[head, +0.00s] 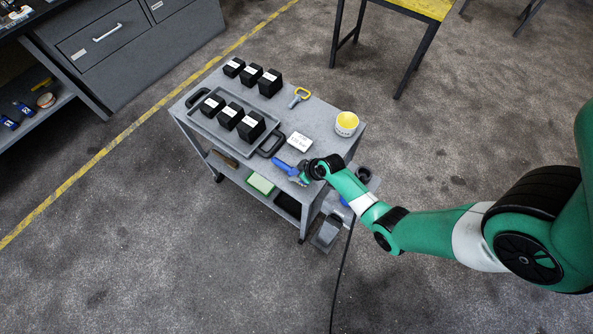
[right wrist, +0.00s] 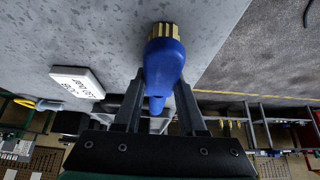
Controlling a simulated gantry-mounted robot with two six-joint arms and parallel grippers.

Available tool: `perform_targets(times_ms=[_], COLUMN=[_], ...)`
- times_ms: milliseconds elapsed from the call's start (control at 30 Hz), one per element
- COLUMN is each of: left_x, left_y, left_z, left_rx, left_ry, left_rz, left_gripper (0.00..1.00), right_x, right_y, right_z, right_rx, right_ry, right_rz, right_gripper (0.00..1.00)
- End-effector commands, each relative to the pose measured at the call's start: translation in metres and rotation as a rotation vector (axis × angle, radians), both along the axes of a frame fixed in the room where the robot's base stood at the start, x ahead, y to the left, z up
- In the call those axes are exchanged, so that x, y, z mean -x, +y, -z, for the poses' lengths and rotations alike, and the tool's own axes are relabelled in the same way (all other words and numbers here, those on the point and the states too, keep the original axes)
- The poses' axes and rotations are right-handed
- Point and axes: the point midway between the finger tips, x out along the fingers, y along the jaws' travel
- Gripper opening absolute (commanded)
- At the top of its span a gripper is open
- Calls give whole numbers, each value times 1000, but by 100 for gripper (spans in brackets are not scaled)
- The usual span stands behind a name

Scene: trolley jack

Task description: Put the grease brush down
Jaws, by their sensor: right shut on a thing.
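My right gripper (head: 303,173) is shut on the grease brush (head: 284,167), at the near edge of the grey trolley top (head: 318,118). The brush has a blue handle and points left in the head view. In the right wrist view, the brush (right wrist: 164,62) sits between the two dark fingers of the gripper (right wrist: 160,88). Its brass-coloured end points at the grey surface. I cannot tell whether it touches that surface. My left gripper is not in view.
A white label card (head: 299,142), a yellow-topped tub (head: 346,123), a yellow-handled tool (head: 299,97) and a grey tray (head: 205,125) with black blocks are on the trolley top. Three more black blocks (head: 251,74) stand behind the tray. A green box (head: 260,184) is on the lower shelf.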

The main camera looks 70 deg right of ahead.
Motion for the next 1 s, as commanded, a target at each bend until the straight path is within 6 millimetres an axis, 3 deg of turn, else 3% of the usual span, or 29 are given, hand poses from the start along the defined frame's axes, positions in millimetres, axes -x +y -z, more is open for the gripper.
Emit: perform_targets(times_ms=[100, 133, 300, 667, 1000], left_x=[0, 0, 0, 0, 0], left_y=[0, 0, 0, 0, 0], left_z=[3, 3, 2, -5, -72], left_rx=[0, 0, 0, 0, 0], left_ry=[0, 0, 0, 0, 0], left_rz=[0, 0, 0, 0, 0], left_gripper=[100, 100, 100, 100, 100], right_x=[0, 0, 0, 1, 36], right_y=[0, 0, 0, 0, 8], right_z=[3, 4, 2, -5, -71], right_rx=[0, 0, 0, 0, -1], right_ry=[-1, 0, 0, -1, 0], right_rz=[0, 0, 0, 0, 2], right_gripper=[0, 41, 70, 70, 70])
